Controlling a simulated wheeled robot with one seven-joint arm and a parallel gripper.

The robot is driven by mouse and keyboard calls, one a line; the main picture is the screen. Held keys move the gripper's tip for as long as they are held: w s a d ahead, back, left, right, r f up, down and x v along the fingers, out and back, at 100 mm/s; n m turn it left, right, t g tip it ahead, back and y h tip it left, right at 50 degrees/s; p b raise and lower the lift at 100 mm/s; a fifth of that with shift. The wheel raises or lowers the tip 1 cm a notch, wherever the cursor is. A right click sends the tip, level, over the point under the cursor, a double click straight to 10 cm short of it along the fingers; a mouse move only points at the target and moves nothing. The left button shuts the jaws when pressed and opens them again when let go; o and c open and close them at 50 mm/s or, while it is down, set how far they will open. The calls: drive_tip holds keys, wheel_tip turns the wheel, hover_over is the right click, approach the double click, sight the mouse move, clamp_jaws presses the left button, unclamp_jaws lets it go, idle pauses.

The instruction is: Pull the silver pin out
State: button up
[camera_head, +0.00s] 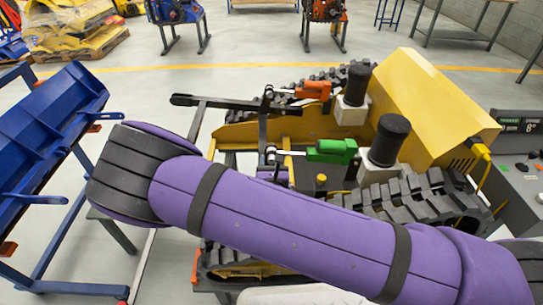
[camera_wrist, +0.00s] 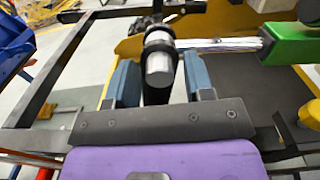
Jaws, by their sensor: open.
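The silver pin (camera_wrist: 159,68) shows its round bright end in the wrist view. It sits in a black eye at the end of a silver rod, which runs to the green cylinder (camera_wrist: 290,43). My gripper (camera_wrist: 159,60) is open, with one blue-grey finger on each side of the pin. Gaps show between the pin and both fingers. In the head view the green cylinder (camera_head: 330,150) and its rod end show just beyond my purple arm. My arm covers most of my gripper there, and the pin is too small to make out clearly.
The yellow tracked carrier (camera_head: 430,85) stands around the pin, with black tracks (camera_head: 420,200) and an orange cylinder (camera_head: 314,90). A dark bar (camera_head: 235,103) runs left from the linkage. A blue rack (camera_head: 50,130) stands at the left. Open floor lies behind.

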clamp_jaws()
drive_tip(key=s, duration=0.7)
drive_tip(key=shift+s+a, duration=0.15)
drive_tip(key=shift+s, duration=0.1)
idle(1.6)
drive_tip(key=shift+s, duration=0.15)
idle(0.3)
drive_tip(key=shift+s, duration=1.7)
